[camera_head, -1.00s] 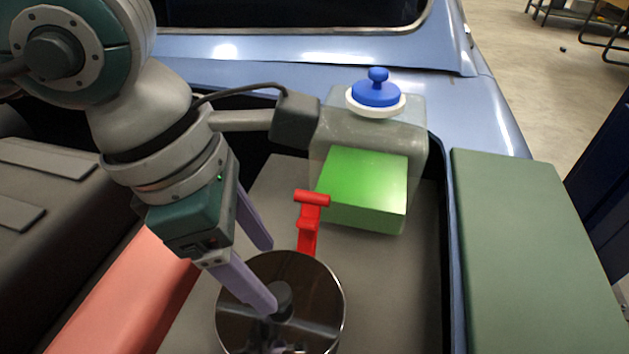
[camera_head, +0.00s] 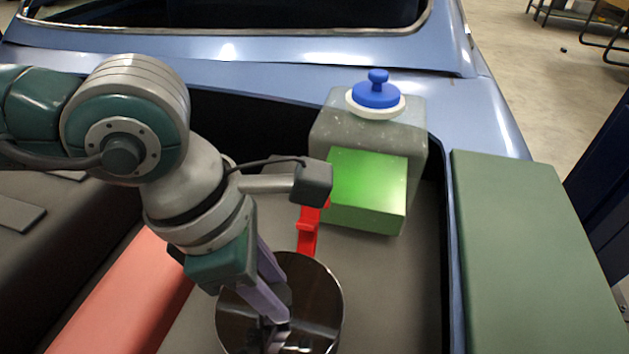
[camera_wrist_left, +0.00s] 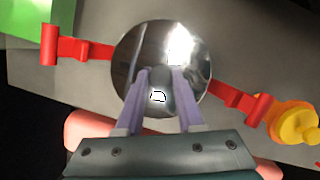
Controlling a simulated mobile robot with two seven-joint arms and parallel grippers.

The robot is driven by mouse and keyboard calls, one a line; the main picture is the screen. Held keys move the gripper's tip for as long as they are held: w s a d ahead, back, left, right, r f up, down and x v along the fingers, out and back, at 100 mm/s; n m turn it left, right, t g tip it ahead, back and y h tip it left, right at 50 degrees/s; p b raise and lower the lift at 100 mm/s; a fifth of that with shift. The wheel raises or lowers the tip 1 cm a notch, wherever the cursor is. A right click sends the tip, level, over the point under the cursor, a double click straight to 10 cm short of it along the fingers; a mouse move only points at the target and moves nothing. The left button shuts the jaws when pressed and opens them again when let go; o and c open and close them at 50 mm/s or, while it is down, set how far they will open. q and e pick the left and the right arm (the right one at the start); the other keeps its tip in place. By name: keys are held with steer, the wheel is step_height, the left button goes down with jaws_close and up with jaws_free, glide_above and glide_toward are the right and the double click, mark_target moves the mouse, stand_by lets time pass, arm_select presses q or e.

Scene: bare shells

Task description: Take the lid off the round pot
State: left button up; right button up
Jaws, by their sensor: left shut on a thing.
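The round pot shows from above as a shiny, mirror-like round lid (camera_head: 318,300) with a red handle (camera_head: 308,235) at its far side. In the left wrist view the lid (camera_wrist_left: 190,50) is in the middle, with red handles (camera_wrist_left: 85,49) on both sides. My left gripper (camera_head: 276,325) is over the lid with its lilac fingers shut on the lid's knob. The fingers straddle the knob (camera_wrist_left: 160,92) in the left wrist view. The pot's body is mostly hidden under the lid. I cannot tell any gap between lid and pot. My right gripper is not in view.
A green box (camera_head: 368,185) and a grey speckled block (camera_head: 335,125) stand behind. A blue-knobbed lid-like thing (camera_head: 376,95) sits on the block. A salmon block (camera_head: 125,295) lies left, a dark green block (camera_head: 530,250) right. A yellow-orange object (camera_wrist_left: 296,121) shows in the wrist view.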

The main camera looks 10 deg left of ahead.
arm_select(q)
jaws_close()
steer(key=shift+r, duration=0.15)
